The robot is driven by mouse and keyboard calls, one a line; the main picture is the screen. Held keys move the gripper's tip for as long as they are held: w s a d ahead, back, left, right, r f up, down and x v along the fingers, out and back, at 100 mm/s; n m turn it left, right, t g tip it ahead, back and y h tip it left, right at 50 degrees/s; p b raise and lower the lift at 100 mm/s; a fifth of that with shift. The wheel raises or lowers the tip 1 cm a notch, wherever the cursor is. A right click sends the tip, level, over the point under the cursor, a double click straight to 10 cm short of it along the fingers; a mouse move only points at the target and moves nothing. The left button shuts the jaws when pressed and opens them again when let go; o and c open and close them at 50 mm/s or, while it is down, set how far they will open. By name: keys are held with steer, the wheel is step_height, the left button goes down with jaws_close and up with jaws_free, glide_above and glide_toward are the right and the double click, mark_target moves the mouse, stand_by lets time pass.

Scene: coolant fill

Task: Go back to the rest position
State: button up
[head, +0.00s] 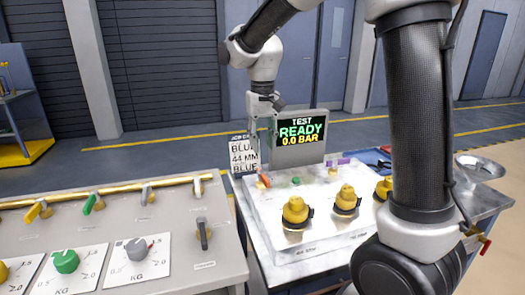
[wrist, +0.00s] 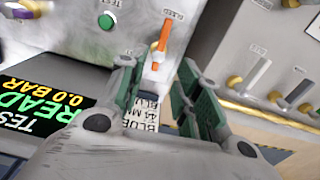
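My gripper (head: 263,150) is above the left back part of the white test bench, pointing down in front of the card and beside the display. In the wrist view my gripper (wrist: 157,75) has its two green-padded fingers apart with nothing between them. Beyond the fingertips an orange lever (wrist: 160,40) stands on the bench panel, apart from the fingers. The orange lever also shows just below my gripper in the head view (head: 263,179). The rest position itself is not marked in either view.
The display (head: 299,132) reads TEST READY 0.0 BAR. A label card (head: 242,157) stands left of it. Yellow-capped fittings (head: 295,212) rise from the bench. A dosing panel (head: 110,240) with knobs and levers is at left. A metal bowl (head: 480,167) sits at right.

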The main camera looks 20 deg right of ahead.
stand_by(0.3)
steer(key=s+d+r+t, duration=0.2)
steer(key=s+d, duration=0.5)
steer(key=s, duration=0.5)
steer(key=s+d+r+t, duration=0.2)
steer(key=s+d, duration=0.6)
steer(key=s, duration=0.4)
steer(key=shift+s+r, duration=0.3)
steer(key=shift+s, duration=0.1)
steer(key=shift+o, duration=0.4)
steer(key=shift+a, duration=0.1)
